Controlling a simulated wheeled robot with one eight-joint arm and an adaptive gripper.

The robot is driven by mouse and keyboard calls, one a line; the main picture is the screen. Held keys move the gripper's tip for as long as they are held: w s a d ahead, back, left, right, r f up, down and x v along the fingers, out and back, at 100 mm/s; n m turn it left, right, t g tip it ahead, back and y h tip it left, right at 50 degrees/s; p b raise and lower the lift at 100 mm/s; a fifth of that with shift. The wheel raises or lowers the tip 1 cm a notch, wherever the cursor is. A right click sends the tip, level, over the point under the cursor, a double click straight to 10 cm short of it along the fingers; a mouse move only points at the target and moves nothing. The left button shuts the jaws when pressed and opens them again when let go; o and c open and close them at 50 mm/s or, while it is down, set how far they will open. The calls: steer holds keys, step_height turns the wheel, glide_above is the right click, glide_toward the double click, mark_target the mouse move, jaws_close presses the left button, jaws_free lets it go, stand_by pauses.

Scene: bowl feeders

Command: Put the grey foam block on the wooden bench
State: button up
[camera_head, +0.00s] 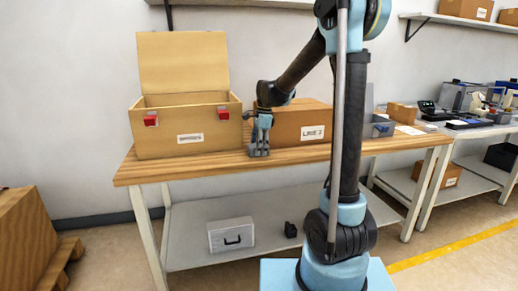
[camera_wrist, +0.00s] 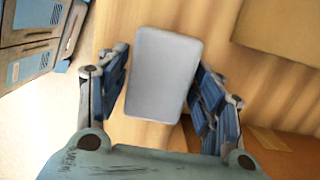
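The grey foam block (camera_wrist: 165,75) is a pale, rounded rectangle between the fingers of my gripper (camera_wrist: 160,75) in the wrist view. The fingers stand apart, one on each side; a strip of wood shows between the left finger and the block, while the right finger is very close to it. In the head view my gripper (camera_head: 260,145) points down at the front part of the wooden bench (camera_head: 200,168), with its tips low over the top. The block appears to rest on the bench top; its underside is hidden.
An open wooden box (camera_head: 215,142) with red latches stands left of my gripper. A cardboard box (camera_head: 292,122) stands just behind and right. A grey case (camera_head: 231,235) sits on the lower shelf. The bench's front edge is close to my gripper.

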stand_by(0.3)
step_height(320, 180, up, 12)
steer(key=d, duration=0.2)
steer(key=s+d+f+n+t, duration=0.15)
steer(key=s+d+n, duration=0.25)
steer(key=s+d, duration=0.45)
steer(key=s+d+f+n, duration=0.3)
steer(key=s+f, duration=0.3)
steer(key=s, duration=0.1)
steer(key=s+d+f+n+t+h, duration=0.1)
steer(key=s+d+f+n, duration=0.3)
steer(key=s+f, duration=0.2)
steer(key=s+d+f+n, duration=0.3)
steer(key=s+f, duration=0.3)
steer(key=s, duration=0.4)
steer(key=shift+s+d+n+h, duration=0.2)
steer(key=shift+d+n+h, duration=0.1)
steer(key=shift+n, duration=0.2)
